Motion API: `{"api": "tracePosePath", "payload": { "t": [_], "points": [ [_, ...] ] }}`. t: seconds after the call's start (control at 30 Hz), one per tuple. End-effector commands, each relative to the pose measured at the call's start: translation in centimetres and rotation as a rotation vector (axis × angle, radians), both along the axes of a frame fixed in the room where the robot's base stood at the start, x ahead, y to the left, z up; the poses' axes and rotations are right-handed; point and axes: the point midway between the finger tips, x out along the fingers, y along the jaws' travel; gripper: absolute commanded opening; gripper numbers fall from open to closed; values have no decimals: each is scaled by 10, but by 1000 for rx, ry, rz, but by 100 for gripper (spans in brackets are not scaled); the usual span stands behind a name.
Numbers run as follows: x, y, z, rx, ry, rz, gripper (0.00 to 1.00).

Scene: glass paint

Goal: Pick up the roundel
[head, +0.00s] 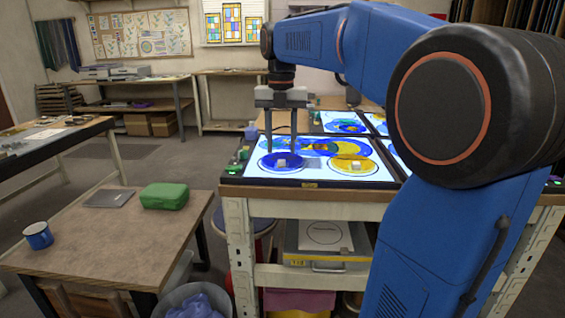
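Two glass roundels lie on the lit front panel of the light table: a blue one (270,164) at left and a yellow one (368,169) to its right.
The light table (310,184) has more lit panels with painted glass behind and to the right. Open floor lies behind.

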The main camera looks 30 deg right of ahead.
Motion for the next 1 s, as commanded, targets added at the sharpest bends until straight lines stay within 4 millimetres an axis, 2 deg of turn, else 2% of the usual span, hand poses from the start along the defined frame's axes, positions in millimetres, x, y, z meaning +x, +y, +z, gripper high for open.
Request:
{"api": "tracePosePath", "payload": {
  "t": [0.1,0.23,0.53,0.57,0.7,0.73,1.0],
  "points": [
    [0,-2,-18,0,2,0,39],
    [0,-2,-31,0,1,0,39],
    [1,-2,-36,0,0,0,39],
    [1,-2,-36,0,0,0,37],
    [1,-2,-36,0,0,0,3],
    [1,-2,-36,0,0,0,0],
    [1,-2,-35,0,0,0,0]
  ]
}}
